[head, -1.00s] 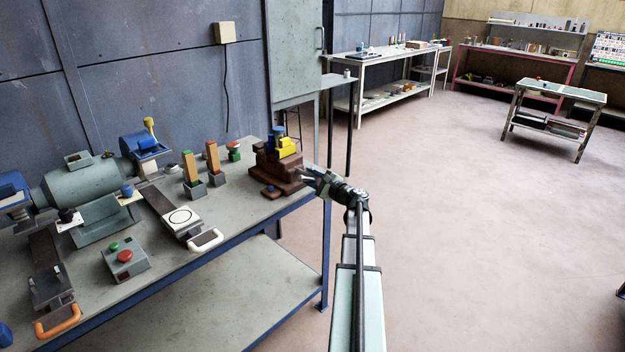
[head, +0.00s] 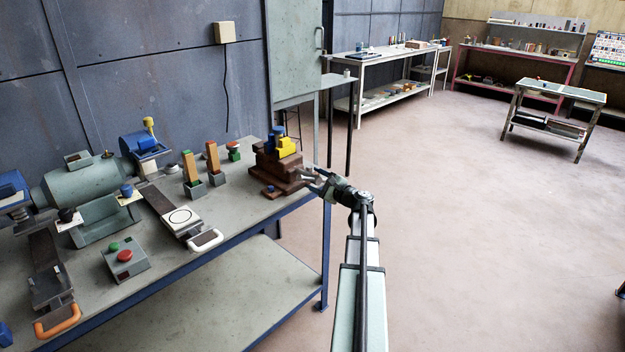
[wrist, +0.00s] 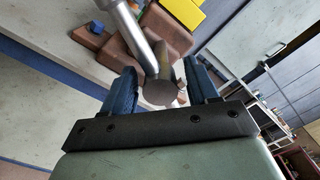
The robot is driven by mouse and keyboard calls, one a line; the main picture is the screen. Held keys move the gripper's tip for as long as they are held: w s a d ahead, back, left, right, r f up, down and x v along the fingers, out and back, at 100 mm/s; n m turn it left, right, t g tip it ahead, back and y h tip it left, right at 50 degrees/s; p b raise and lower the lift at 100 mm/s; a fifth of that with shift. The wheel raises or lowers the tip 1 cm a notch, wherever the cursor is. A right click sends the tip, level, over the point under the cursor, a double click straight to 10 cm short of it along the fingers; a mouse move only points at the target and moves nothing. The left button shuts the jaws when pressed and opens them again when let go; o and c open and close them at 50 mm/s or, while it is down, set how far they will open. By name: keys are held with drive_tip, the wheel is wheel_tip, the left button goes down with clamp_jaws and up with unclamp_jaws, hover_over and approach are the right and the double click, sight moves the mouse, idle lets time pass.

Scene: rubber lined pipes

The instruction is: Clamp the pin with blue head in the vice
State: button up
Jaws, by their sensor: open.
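The brown stepped vice (head: 283,174) stands at the bench's right end, with a yellow block (head: 289,146) on its upper part. A blue piece (head: 276,131) rises at the vice's top; it may be the pin's blue head, but its shaft is not clear. In the wrist view, a silver bar (wrist: 132,32) and a round metal end (wrist: 158,92) show in front of the brown vice (wrist: 168,30). My gripper (head: 309,174) is at the vice's right front side. In the wrist view its blue fingers (wrist: 160,80) are open, with the metal end between them; contact is unclear.
A small blue piece (head: 270,189) is at the vice's base.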

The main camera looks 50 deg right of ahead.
drive_tip(key=s, duration=1.1)
drive_tip(key=shift+s, duration=0.4)
idle(0.8)
